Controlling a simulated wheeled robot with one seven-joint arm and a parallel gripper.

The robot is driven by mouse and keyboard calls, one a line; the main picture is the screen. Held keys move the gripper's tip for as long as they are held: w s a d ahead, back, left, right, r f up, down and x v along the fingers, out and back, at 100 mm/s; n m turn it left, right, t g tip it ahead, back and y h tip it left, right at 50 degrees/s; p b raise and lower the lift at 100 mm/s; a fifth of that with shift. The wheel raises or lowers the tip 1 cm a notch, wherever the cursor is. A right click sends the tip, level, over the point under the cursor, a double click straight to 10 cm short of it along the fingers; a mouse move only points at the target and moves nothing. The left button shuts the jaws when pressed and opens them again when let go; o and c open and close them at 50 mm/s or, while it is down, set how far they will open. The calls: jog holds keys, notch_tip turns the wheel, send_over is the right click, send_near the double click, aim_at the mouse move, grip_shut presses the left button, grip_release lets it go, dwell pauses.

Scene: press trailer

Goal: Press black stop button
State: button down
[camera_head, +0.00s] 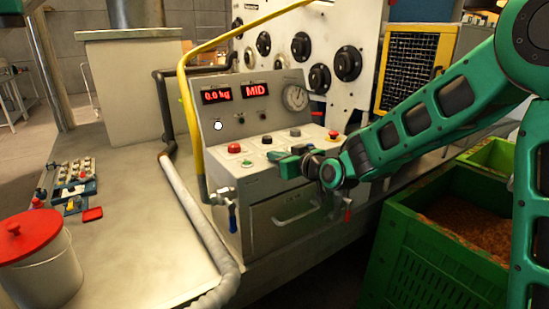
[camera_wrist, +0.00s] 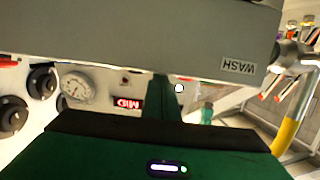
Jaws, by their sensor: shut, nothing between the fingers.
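The grey control console (camera_head: 262,192) stands in the middle of the head view. In the wrist view my green fingers (camera_wrist: 164,100) reach up to the edge of a grey panel marked WASH (camera_wrist: 180,40); no black button is clear there.
The sloped panel has red displays reading 0.0 kg (camera_head: 215,96) and MID (camera_head: 256,90), and a round gauge (camera_head: 295,97). A yellow pipe (camera_head: 191,130) rises at the console's left. A green crate (camera_head: 430,255) stands at right. A red-lidded pot (camera_head: 28,238) is at left.

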notch_tip(320, 180, up, 4)
jog(key=shift+d+f, duration=0.1)
jog(key=shift+f, duration=0.1)
jog(key=v, duration=0.9)
jog(key=shift+s+d+r, duration=0.15)
jog(key=shift+s+r, duration=0.15)
jog(key=shift+r, duration=0.05)
jog(key=s+d+f+m+g+h, duration=0.2)
jog(key=s+d+f+h, duration=0.15)
jog(key=d, duration=0.55)
jog(key=s+d+f+m+g+h, duration=0.2)
jog(key=s+d+f, duration=0.25)
jog(key=d, duration=0.45)
jog(key=s+d+f+m+g+h, duration=0.25)
jog(key=s+d, duration=0.25)
jog(key=d, duration=0.3)
jog(key=s+d+f+m+g, duration=0.2)
jog(key=s+d+m+g, duration=0.1)
jog(key=s, duration=0.8)
jog(key=s+d+f+m+g, duration=0.2)
jog(key=s+d, duration=0.4)
jog(key=s, duration=0.6)
jog(key=shift+s+f+m+g, duration=0.15)
jog(key=shift+s+m+g, duration=0.15)
jog(key=shift+m+g, duration=0.5)
